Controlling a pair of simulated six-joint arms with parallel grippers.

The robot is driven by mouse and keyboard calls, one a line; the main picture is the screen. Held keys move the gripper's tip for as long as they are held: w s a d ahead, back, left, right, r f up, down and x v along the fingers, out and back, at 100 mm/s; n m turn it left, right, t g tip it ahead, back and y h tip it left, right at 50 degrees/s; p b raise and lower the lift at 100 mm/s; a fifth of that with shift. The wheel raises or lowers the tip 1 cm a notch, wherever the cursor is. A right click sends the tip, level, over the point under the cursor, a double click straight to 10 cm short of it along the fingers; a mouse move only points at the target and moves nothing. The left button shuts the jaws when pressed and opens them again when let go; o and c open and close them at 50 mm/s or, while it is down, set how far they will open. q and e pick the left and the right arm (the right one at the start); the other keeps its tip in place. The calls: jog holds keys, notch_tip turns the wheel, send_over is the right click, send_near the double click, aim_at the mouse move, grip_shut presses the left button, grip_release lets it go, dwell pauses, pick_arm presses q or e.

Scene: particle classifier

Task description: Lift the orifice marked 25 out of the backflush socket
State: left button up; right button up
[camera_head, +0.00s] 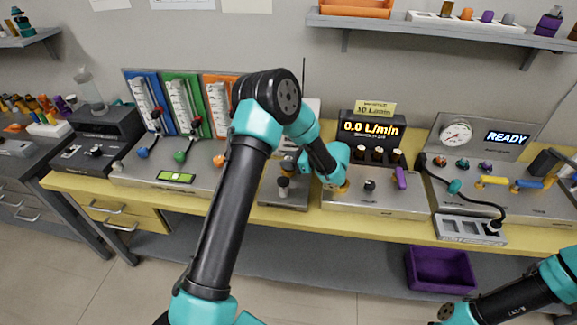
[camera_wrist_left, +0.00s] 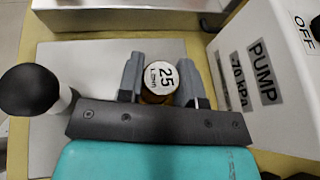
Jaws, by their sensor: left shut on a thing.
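The orifice marked 25 (camera_wrist_left: 162,76) shows in the left wrist view as a round white cap with black lettering above a brownish body. My left gripper (camera_wrist_left: 160,84) has its two grey fingers on either side of the orifice and is shut on it. In the head view my left gripper (camera_head: 298,163) is small and partly hidden by my wrist, over the small grey station behind a black knob. The backflush socket is hidden under the orifice and fingers, so I cannot tell whether the orifice is still seated. My right gripper is outside the frames; only part of that arm shows.
The black knob on a white stalk (camera_wrist_left: 30,90) stands close to the left finger. The white pump box (camera_wrist_left: 265,75) rises on the other side. In the head view the flow-meter panel (camera_head: 180,105) is at left, the 0.0 L/min display (camera_head: 371,128) at right.

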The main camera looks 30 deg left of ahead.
pick_arm(q)
jog(key=shift+c, duration=1.2)
notch_tip(320, 180, up, 10)
